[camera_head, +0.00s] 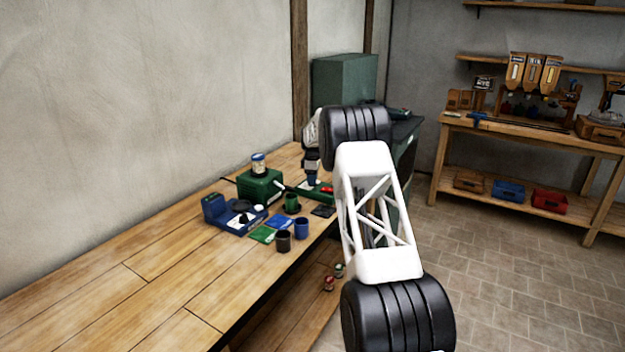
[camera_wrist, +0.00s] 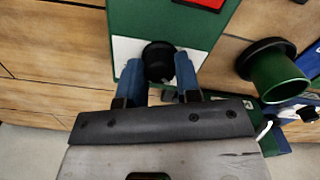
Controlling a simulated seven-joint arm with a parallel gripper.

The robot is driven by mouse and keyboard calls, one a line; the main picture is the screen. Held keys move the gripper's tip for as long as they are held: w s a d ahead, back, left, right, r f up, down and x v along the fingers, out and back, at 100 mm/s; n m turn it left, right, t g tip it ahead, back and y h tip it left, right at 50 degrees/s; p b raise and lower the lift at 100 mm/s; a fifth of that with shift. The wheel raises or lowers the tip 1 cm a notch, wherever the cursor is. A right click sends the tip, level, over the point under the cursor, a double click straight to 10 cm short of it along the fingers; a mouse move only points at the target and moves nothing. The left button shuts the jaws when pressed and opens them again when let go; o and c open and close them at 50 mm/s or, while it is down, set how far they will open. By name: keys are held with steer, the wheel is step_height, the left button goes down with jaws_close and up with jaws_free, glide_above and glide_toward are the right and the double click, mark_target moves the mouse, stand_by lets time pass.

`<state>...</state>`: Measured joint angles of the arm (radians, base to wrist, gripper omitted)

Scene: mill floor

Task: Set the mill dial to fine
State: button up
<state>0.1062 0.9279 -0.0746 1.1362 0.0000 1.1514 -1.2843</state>
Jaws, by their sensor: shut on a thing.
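In the wrist view a round black knob (camera_wrist: 158,56) stands on a white plate (camera_wrist: 127,52) set on a green panel (camera_wrist: 125,20). My gripper (camera_wrist: 159,78) has its two blue fingers on either side of the knob and is shut on it. No dial marks are readable, so its setting cannot be told. In the head view my gripper (camera_head: 312,181) is low over the green unit (camera_head: 325,197) at the bench's right edge; the knob is hidden there.
A green cup (camera_wrist: 279,82) stands close right of my fingers; it also shows in the head view (camera_head: 291,201). A green machine with a jar (camera_head: 260,188), a blue scale-like device (camera_head: 229,213), dark cup (camera_head: 283,241) and blue cup (camera_head: 302,228) are nearby. The bench's near left is clear.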

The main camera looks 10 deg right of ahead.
steer(key=shift+m, duration=0.3)
steer(key=m, duration=1.4)
steer(key=shift+m, duration=0.4)
steer(key=m, duration=0.4)
steer(key=shift+m, duration=0.4)
steer(key=o, duration=0.9)
